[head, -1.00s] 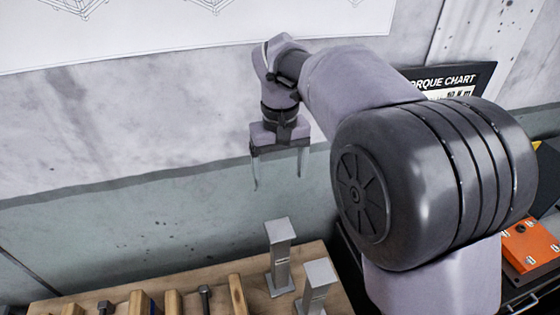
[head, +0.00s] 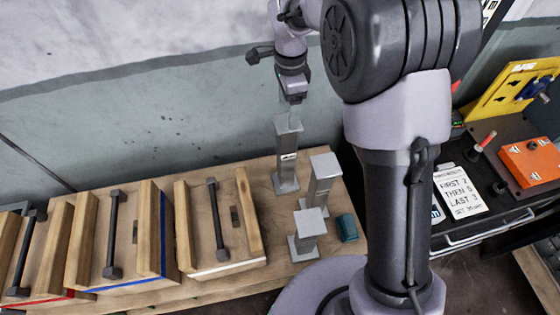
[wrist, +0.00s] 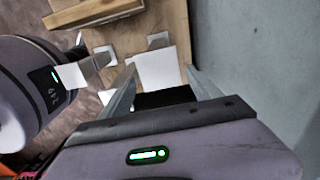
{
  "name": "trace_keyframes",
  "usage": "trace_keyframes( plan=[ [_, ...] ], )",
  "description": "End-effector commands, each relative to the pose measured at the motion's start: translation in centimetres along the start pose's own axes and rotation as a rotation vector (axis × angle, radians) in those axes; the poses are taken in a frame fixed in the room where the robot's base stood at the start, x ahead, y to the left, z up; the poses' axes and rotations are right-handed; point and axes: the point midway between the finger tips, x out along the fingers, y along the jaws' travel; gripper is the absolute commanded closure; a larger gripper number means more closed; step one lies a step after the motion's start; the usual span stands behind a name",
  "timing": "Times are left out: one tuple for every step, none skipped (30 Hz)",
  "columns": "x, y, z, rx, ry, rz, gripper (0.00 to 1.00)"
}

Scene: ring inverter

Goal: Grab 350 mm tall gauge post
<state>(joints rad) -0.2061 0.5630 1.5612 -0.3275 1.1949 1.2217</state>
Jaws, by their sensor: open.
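Three grey square posts on flat feet stand on the wooden bench top. The back post (head: 287,158) looks the tallest and bears a small dark label that I cannot read. The middle post (head: 322,182) and the front post (head: 307,236) look shorter. My gripper (head: 291,106) is directly above the back post in the head view, its fingers seen edge-on. In the wrist view my gripper (wrist: 161,70) is open, with a pale post top (wrist: 156,70) showing between the fingertips. I see no clear contact.
Wooden blocks with dark handles (head: 218,220) fill the bench to the left. A small teal object (head: 347,228) lies beside the posts. A concrete wall (head: 150,110) stands close behind. A black cart with an orange box (head: 530,162) is at the right.

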Motion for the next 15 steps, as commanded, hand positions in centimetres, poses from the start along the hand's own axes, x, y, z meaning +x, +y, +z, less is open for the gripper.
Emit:
trace_keyframes(
  plan=[
    [2.0,0.1,0.0,0.0,0.0,0.004,0.27],
    [2.9,0.1,0.0,-0.001,0.001,0.003,0.27],
    [4.0,0.1,0.0,-0.002,0.0,0.004,0.27],
    [4.8,0.1,0.0,-0.002,0.0,0.004,0.27],
    [5.5,0.1,0.0,-0.002,0.0,0.003,0.27],
    [6.2,0.1,0.0,-0.002,0.001,0.002,0.27],
    [6.7,0.1,0.0,-0.002,0.001,0.002,0.27],
    [7.0,0.0,0.0,-0.003,0.001,0.002,0.27],
    [7.4,0.0,0.0,-0.003,0.001,0.0,0.27],
    [7.7,0.0,0.1,-0.003,0.0,0.001,0.27],
    [8.1,0.1,0.1,-0.003,0.0,0.002,0.27],
    [8.9,0.1,0.1,-0.004,0.0,0.002,0.27],
    [9.6,0.2,0.2,-0.003,0.0,0.003,0.27],
    [10.2,0.2,0.2,-0.003,0.0,0.003,0.27],
    [11.0,0.3,0.3,-0.004,0.001,0.002,0.27]
  ],
)
